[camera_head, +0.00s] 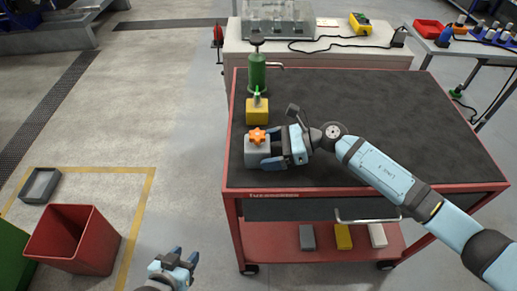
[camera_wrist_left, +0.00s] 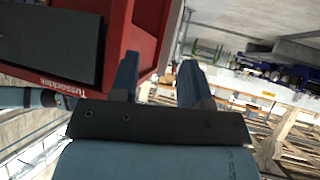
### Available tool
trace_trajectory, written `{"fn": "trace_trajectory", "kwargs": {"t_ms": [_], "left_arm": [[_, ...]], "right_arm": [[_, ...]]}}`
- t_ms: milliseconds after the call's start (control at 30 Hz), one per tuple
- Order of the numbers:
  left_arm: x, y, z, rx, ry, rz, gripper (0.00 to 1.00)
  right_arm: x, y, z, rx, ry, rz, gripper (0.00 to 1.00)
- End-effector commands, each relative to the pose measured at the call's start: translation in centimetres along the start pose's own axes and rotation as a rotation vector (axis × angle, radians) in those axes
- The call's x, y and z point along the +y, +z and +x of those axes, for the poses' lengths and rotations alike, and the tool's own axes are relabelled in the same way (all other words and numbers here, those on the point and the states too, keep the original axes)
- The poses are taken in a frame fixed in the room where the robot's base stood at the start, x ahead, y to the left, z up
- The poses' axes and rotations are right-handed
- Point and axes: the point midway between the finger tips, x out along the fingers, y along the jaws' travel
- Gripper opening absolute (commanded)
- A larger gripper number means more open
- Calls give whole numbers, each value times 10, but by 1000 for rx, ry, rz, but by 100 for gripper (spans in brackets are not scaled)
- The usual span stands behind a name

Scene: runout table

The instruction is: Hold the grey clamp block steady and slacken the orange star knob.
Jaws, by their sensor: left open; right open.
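The grey clamp block (camera_head: 256,154) stands at the left front corner of the red cart's dark top. The orange star knob (camera_head: 258,136) sits on top of it. My right gripper (camera_head: 272,149) comes in from the right and is open, with its fingers at the block's right side; I cannot tell whether they touch it. My left gripper (camera_head: 176,257) is open and empty, low in front of the cart and left of it. In the left wrist view its two fingers (camera_wrist_left: 160,72) show apart with nothing between them. The block and knob do not show in that view.
Behind the block on the cart top (camera_head: 400,110) stand a yellow block (camera_head: 257,112) with a green part and a green cylinder (camera_head: 257,75). The rest of the top is clear apart from my right arm. A red bin (camera_head: 75,240) stands on the floor at left.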

Motion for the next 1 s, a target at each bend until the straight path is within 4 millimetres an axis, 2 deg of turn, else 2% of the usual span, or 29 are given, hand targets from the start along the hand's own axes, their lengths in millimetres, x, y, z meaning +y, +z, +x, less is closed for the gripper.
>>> {"fn": "trace_trajectory", "kwargs": {"t_ms": [200, 567, 700, 767, 800, 900, 1000], "left_arm": [[1, -1, 2, 13, 0, 1, 43], [3, -3, 2, 17, 2, -2, 43], [3, -3, 2, 17, 2, -1, 43], [3, -3, 2, 16, 2, -1, 43], [3, -3, 2, 16, 2, 1, 45], [0, -6, 2, 28, 0, -3, 68], [-5, -18, 6, 94, -1, -49, 71]], "right_arm": [[0, -1, 18, 0, 0, 1, 86], [0, 0, 20, 0, 0, 1, 86], [0, 0, 20, 0, 0, 1, 56], [0, 0, 20, 0, 0, 1, 56], [0, 0, 20, 0, 0, 1, 56], [0, 0, 20, 0, 0, 1, 56], [0, -1, 20, 0, 0, 1, 56]]}}
